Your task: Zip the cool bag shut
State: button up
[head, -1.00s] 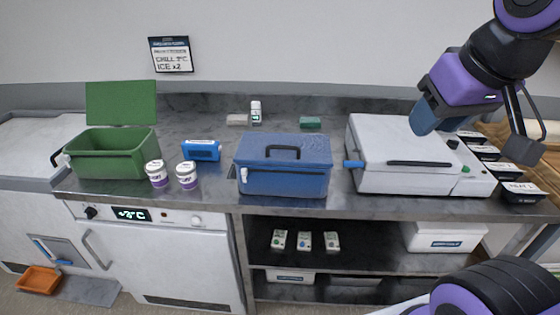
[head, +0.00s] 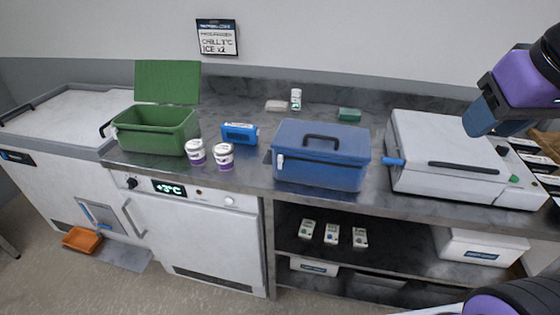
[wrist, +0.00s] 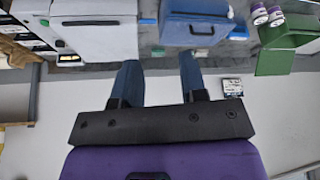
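The blue cool bag (head: 322,172) stands upright on the steel counter, its lid down and a black handle on top. A small white zip pull (head: 280,163) hangs at its front left corner. I cannot tell whether the zip is closed along the lid. The bag also shows in the wrist view (wrist: 196,28), upside down at the top. My gripper (head: 486,118) is high at the right, over the white lidded machine and well apart from the bag. In the wrist view its two blue fingers (wrist: 159,75) are spread with nothing between them.
The white machine (head: 440,148) with a blue-tipped handle stands right of the bag. Left are a blue pack (head: 240,132), two white-and-purple tubs (head: 224,156) and an open green crate (head: 160,140). A green block (head: 349,115) and white bottle (head: 296,99) stand behind. The counter edge runs in front.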

jog(key=shift+o, duration=0.5)
jog(key=shift+w+f, duration=0.1)
jog(key=w+f+n+g+h, duration=0.4)
jog(key=w+f+n+h, duration=0.25)
jog(key=w, duration=0.25)
jog(key=n+t, duration=1.6)
jog(key=n, duration=1)
send_near(280, 157)
jog(key=shift+y, duration=0.35)
jog(key=x, duration=0.9)
jog(key=shift+d+r, duration=0.1)
jog(key=shift+d, duration=0.1)
grip_shut()
